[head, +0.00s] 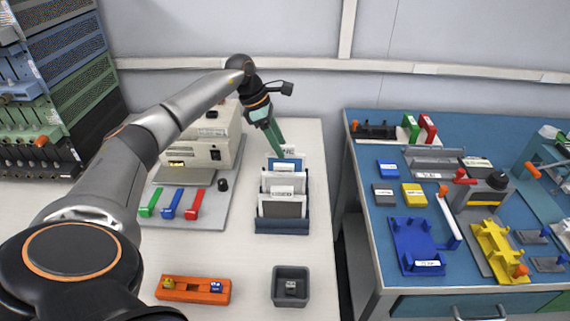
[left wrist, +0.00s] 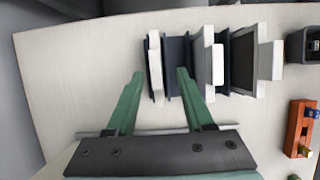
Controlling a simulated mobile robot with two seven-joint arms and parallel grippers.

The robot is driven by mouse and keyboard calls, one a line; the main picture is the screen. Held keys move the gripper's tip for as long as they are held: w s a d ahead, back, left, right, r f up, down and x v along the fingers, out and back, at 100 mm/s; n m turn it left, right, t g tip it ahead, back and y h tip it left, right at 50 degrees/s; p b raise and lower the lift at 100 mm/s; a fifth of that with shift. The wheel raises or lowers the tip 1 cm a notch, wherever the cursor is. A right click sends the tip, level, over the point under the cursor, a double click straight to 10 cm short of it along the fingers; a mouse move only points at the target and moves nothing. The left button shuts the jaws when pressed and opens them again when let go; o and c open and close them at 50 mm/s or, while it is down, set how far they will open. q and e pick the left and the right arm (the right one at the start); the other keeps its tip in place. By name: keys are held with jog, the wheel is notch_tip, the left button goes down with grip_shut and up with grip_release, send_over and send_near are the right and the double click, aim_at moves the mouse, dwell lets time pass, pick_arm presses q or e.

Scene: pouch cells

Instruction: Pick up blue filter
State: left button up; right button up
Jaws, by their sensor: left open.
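The blue filter (head: 285,164) stands upright in the back of a dark blue rack (head: 282,227), with a white label strip along its top. Two more white-framed filters stand in front of it, a middle one (head: 283,180) and a front one with a grey face (head: 282,207). My left gripper (head: 282,152) is over the back of the rack, green fingers pointing down. In the left wrist view the open fingers (left wrist: 160,72) lie on either side of the rearmost filter's white strip (left wrist: 155,65), with nothing visibly clamped. Whether they touch the filter cannot be told.
A beige machine (head: 213,140) and green, blue and red handles (head: 171,204) are left of the rack. An orange holder (head: 193,290) and a dark grey bin (head: 291,286) sit in front. A blue-topped bench (head: 375,225) with several fixtures stands right, across a gap.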

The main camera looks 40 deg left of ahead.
aim_at(288, 154)
pick_arm(q)
jog(key=x, duration=0.5)
jog(key=shift+w+d+f, duration=0.15)
jog(key=shift+w, duration=0.25)
grip_shut()
